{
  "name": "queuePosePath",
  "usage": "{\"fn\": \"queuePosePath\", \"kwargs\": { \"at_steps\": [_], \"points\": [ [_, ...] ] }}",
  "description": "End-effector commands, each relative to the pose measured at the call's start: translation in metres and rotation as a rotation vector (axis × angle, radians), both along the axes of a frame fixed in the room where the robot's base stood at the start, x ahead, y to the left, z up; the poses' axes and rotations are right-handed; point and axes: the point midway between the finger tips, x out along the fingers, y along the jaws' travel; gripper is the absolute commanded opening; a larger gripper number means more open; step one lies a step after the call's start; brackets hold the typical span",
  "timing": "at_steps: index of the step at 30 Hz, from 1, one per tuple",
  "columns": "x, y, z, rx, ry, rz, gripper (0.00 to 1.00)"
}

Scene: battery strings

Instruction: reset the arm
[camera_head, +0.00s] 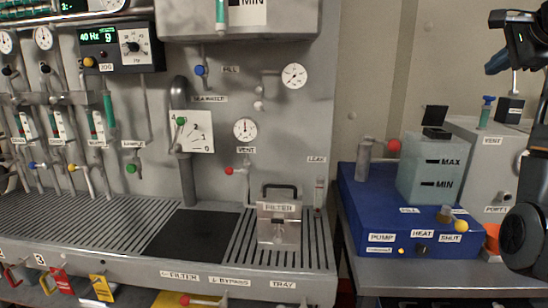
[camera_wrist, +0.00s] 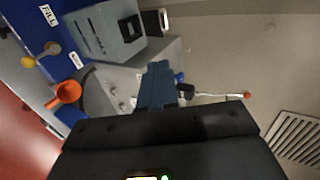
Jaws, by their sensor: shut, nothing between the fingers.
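My gripper (camera_wrist: 158,84) shows in the wrist view with its blue fingers together and nothing between them. It is in the air, with a grey machine and a beige wall behind it. In the head view my arm runs down the right edge, partly cut off. The blue finger part (camera_head: 497,62) shows there at the upper right, above the machines on the right-hand bench and apart from them.
A blue pump and heat unit (camera_head: 357,205) carries a translucent MAX/MIN tank (camera_head: 428,170). A grey VENT box (camera_head: 484,150) stands beside it, close to my arm. An orange cup (camera_wrist: 67,92) shows in the wrist view. A FILTER box (camera_head: 279,222) stands on the slotted bench at left.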

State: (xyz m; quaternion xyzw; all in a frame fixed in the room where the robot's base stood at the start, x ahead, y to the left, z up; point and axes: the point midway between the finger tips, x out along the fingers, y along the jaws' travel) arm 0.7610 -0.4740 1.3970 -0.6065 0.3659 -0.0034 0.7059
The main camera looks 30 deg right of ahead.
Motion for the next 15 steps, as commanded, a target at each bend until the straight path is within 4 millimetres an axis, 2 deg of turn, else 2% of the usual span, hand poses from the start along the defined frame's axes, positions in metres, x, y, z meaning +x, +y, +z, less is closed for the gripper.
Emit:
{"fn": "queuePosePath", "kwargs": {
  "at_steps": [10,15],
  "points": [
    [0.019,0.010,-0.043,-0.039,0.018,0.040,0.00],
    [0.031,0.020,-0.076,-0.071,0.031,0.070,0.00]
  ]
}}
